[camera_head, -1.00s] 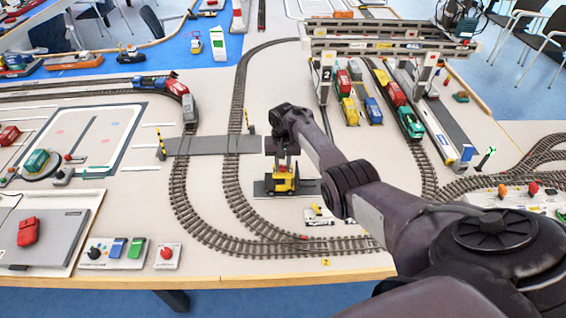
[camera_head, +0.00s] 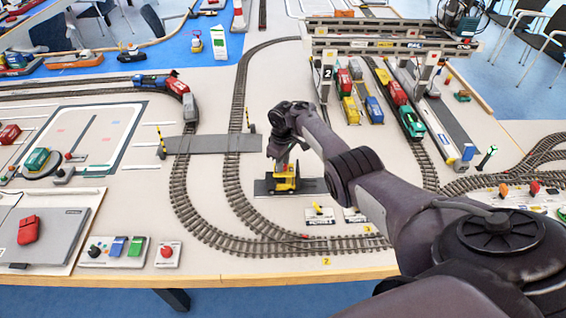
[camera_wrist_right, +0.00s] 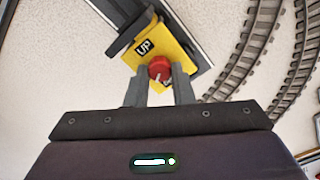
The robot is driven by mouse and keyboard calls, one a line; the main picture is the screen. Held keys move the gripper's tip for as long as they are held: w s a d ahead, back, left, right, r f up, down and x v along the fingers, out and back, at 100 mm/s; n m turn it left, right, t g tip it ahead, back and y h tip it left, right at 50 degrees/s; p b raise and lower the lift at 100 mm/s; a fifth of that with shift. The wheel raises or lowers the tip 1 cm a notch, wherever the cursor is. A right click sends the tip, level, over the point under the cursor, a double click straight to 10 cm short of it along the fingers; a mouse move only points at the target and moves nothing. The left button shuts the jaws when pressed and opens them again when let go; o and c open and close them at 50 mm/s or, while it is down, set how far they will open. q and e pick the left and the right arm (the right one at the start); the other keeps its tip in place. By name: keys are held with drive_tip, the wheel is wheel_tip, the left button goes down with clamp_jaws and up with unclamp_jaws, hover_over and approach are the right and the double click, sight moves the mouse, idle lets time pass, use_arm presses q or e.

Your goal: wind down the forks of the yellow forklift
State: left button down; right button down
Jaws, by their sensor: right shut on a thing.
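The yellow forklift (camera_head: 285,184) stands on a dark grey strip (camera_head: 315,186) near the table's front middle. In the right wrist view its yellow top (camera_wrist_right: 182,47) carries a black "UP" label and a red knob (camera_wrist_right: 159,69) with a white mark. My right gripper (camera_head: 285,168) reaches down onto the forklift from above. In the right wrist view its two fingers (camera_wrist_right: 161,72) are shut on the red knob, one on each side. The forks are too small or hidden to judge their height. My left gripper is not in view.
Curved track (camera_head: 232,190) runs left of and in front of the forklift. Small signs (camera_head: 320,215) stand on its near right. A gantry crane (camera_head: 395,46) spans trains at the back right. A button panel (camera_head: 114,252) sits at the front left.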

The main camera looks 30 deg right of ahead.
drive_tip(key=n+b, duration=0.1)
drive_tip(key=n, duration=0.4)
drive_tip(key=shift+n, duration=0.3)
drive_tip(key=n+b, duration=0.2)
drive_tip(key=n, duration=0.3)
drive_tip(key=shift+n, duration=0.3)
drive_tip(key=c, duration=1.2)
unclamp_jaws()
drive_tip(key=shift+s+a, duration=0.1)
drive_tip(key=shift+c, duration=0.2)
wheel_tip(320, 180, up, 7)
drive_tip(key=shift+f+p, duration=0.15)
drive_tip(key=shift+p, duration=0.5)
drive_tip(key=shift+r, duration=0.6)
